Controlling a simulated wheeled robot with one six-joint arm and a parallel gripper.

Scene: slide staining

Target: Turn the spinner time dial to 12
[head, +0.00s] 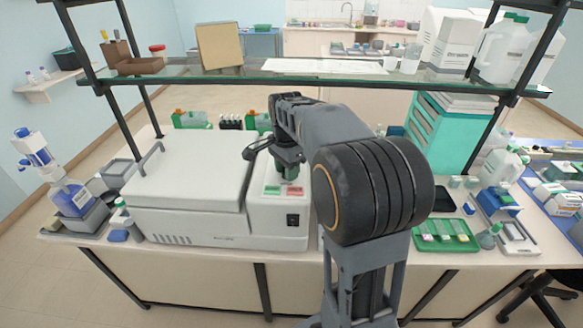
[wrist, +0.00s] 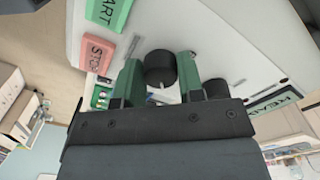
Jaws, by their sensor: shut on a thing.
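The spinner (head: 190,180) is a white benchtop machine with its lid down, at the left of the bench in the head view. In the wrist view a round black dial (wrist: 160,67) with a small pale mark at its lower edge sits on the white panel. My gripper (wrist: 158,70) has its two green fingers shut on this dial, one on each side. A second black dial (wrist: 216,88) is partly hidden behind the right finger. I cannot read which dial is for time, or its setting. In the head view my gripper (head: 289,170) is over the control panel and hides the dials.
The panel carries a green START button (wrist: 109,12), a red STOP button (wrist: 97,52) and a green READY display (wrist: 272,99). A glass shelf (head: 330,79) spans above the bench. A green tray (head: 444,236) and bottles stand to the right.

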